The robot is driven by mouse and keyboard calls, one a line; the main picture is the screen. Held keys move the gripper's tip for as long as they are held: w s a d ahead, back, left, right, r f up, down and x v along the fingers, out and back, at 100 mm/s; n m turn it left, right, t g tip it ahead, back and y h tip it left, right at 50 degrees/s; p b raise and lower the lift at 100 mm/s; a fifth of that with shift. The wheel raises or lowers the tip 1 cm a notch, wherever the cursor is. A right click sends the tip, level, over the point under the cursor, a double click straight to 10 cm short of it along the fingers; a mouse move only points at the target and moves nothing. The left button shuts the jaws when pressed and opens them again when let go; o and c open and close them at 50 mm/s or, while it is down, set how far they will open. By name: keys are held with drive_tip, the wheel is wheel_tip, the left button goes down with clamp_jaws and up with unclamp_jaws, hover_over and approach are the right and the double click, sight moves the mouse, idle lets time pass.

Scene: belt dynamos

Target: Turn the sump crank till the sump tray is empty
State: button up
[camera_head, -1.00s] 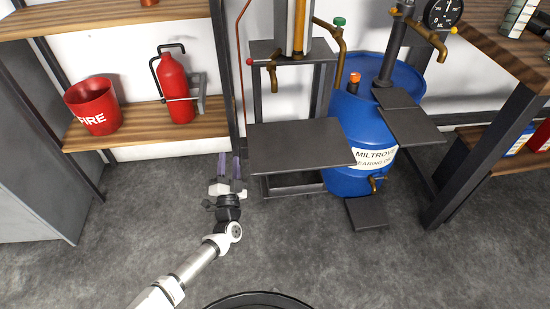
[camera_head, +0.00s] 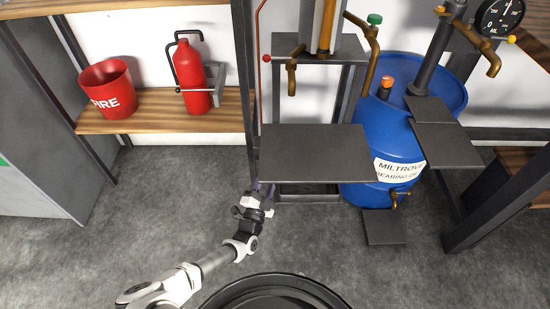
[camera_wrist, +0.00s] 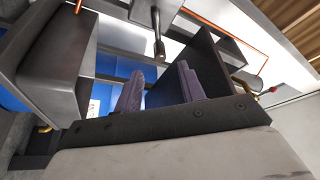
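My gripper (camera_head: 264,188) is low beside the left front corner of a flat dark plate (camera_head: 312,152); the fingertips are partly hidden there. In the wrist view its two purple fingers (camera_wrist: 158,88) stand apart, with nothing clearly held, and a dark panel (camera_wrist: 190,75) lies beyond them. No part is marked as the sump crank. A red-knobbed brass lever (camera_head: 267,58) on the stand above the plate may be it; a red knob also shows in the wrist view (camera_wrist: 272,89). A low dark tray (camera_head: 384,227) lies under the barrel's tap; I cannot tell whether it is the sump tray.
A blue barrel (camera_head: 362,172) with a brass tap (camera_head: 397,196) stands right of the plate. A shelf (camera_head: 160,110) at left holds a fire bucket (camera_head: 107,90) and an extinguisher (camera_head: 192,77). A dark post (camera_head: 252,90) stands near my gripper. Floor in front is clear.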

drive_tip(key=x, duration=0.8)
drive_tip(key=shift+w+d+r, duration=0.1)
drive_tip(key=shift+w+d, duration=0.05)
drive_tip(key=shift+w, duration=0.15)
clamp_jaws()
